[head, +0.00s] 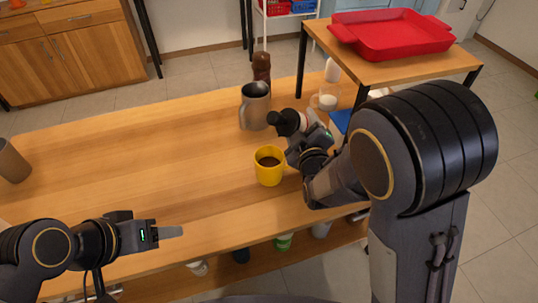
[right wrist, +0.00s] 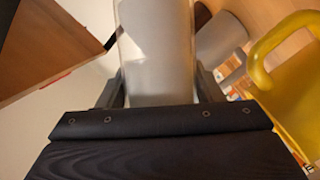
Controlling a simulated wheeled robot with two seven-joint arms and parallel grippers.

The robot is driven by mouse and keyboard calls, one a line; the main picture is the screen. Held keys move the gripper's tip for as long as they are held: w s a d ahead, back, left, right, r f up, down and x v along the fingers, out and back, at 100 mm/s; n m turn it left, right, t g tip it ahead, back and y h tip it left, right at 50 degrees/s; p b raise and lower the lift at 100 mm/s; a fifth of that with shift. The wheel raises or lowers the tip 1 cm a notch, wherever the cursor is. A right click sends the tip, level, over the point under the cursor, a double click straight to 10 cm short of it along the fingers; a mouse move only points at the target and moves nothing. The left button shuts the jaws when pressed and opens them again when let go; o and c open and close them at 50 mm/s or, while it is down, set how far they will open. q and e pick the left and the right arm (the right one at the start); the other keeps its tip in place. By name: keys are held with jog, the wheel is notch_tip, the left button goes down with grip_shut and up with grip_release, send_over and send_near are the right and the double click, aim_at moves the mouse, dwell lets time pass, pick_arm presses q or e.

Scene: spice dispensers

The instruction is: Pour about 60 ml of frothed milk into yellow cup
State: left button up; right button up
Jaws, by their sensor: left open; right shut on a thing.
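The yellow cup (head: 269,170) stands upright on the wooden table and holds dark liquid. It also fills the right side of the right wrist view (right wrist: 285,85). My right gripper (head: 306,128) is shut on a pale, whitish container (right wrist: 158,55), just behind and right of the cup in the head view. A dark rounded end (head: 286,122) shows at the held container, tilted toward the left. The contents and any stream cannot be made out. My left gripper (head: 170,232) is open and empty near the table's front edge.
A grey metal pitcher (head: 254,108) stands behind the cup, with a brown bottle (head: 261,66) behind it. A white-topped clear bottle (head: 328,90) is at the right. A grey cup (head: 13,162) is far left. The table's left middle is clear.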

jog(key=shift+r+n, duration=0.25)
jog(key=shift+n, duration=0.05)
dwell(0.8)
jog(key=shift+f+n+t+b, duration=0.3)
jog(key=shift+n+t, duration=0.2)
jog(key=shift+n, duration=0.3)
dwell(1.7)
jog(key=shift+s+a+r+n+t, duration=0.15)
jog(key=shift+r+n+t, duration=0.3)
jog(key=shift+n, duration=0.35)
dwell(2.8)
